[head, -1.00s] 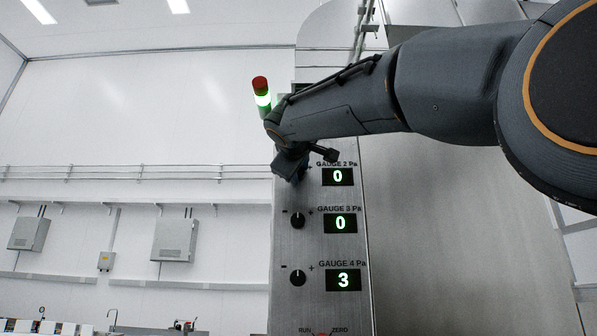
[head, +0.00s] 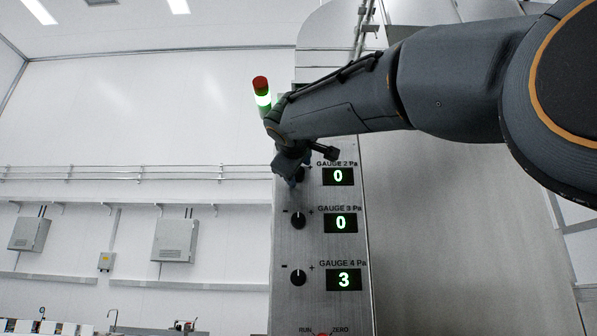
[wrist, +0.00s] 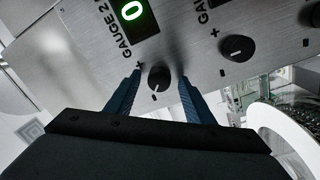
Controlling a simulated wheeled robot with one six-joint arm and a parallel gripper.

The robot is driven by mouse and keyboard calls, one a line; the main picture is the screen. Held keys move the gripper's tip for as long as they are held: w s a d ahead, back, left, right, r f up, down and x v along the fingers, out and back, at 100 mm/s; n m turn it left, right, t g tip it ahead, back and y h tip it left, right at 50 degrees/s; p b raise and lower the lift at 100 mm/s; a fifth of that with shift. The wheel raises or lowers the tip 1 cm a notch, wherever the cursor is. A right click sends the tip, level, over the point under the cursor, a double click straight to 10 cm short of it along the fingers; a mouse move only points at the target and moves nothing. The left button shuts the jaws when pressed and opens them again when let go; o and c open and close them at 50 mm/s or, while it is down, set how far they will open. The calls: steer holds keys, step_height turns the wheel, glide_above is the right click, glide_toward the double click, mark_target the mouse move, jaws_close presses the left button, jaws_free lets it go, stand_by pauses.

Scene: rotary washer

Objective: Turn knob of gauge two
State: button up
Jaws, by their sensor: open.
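The gauge two knob (wrist: 159,78) is a round black dial with a white mark, on a brushed metal panel (wrist: 190,45). In the wrist view my gripper (wrist: 157,78) is open, with one blue finger on each side of this knob and a visible gap to each. The gauge two display (head: 338,176) reads 0; it also shows in the wrist view (wrist: 132,10). In the head view my gripper (head: 291,180) is at the panel left of that display and hides most of the knob. Whether the fingertips touch the panel is unclear.
Below are the gauge three knob (head: 298,221) with its display (head: 340,222) at 0, and the gauge four knob (head: 298,278) with its display (head: 343,279) at 3. A signal light (head: 262,92) glows green. Open space lies left of the panel.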

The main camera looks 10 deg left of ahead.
steer(key=b+v, duration=0.4)
steer(key=v, duration=0.3)
steer(key=shift+s, duration=0.2)
steer(key=shift+s, duration=0.15)
